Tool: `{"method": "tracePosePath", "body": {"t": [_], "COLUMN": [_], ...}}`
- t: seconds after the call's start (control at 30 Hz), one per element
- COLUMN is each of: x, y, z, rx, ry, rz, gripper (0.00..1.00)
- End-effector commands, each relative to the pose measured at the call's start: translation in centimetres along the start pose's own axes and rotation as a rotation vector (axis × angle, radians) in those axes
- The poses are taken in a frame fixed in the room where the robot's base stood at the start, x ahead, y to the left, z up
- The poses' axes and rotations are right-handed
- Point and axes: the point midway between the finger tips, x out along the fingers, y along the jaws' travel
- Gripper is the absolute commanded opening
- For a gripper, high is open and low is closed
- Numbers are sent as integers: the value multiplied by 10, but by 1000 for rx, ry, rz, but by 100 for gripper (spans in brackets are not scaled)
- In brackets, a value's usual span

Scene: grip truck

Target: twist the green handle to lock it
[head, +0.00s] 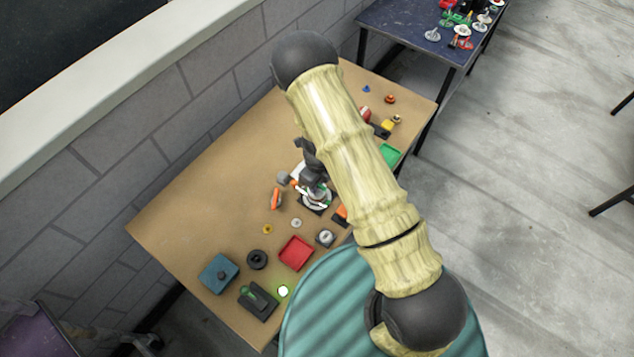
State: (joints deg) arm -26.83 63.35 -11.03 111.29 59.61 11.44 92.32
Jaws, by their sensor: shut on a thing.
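My gripper (314,192) is at the middle of the brown table, low over a dark base with a pale round disc. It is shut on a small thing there. A bit of green (322,187) shows at the fingers, but the thing is mostly hidden and I cannot tell if it is a handle. A separate dark block with a green handle-like piece (251,292) lies at the table's near left corner, apart from my gripper.
The brown table (190,215) also holds a red tray (296,253), a blue-grey block (219,273), a black ring (257,260) and a green tray (390,154). A brick wall (130,170) runs along the left. A dark blue table (400,25) stands behind.

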Motion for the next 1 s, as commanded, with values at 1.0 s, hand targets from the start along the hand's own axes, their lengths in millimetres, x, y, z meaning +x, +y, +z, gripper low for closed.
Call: {"method": "tracePosePath", "body": {"t": [1.0], "x": [-2], "y": [0], "z": [0], "rx": [200], "ry": [-1], "rz": [-1], "gripper": [36]}}
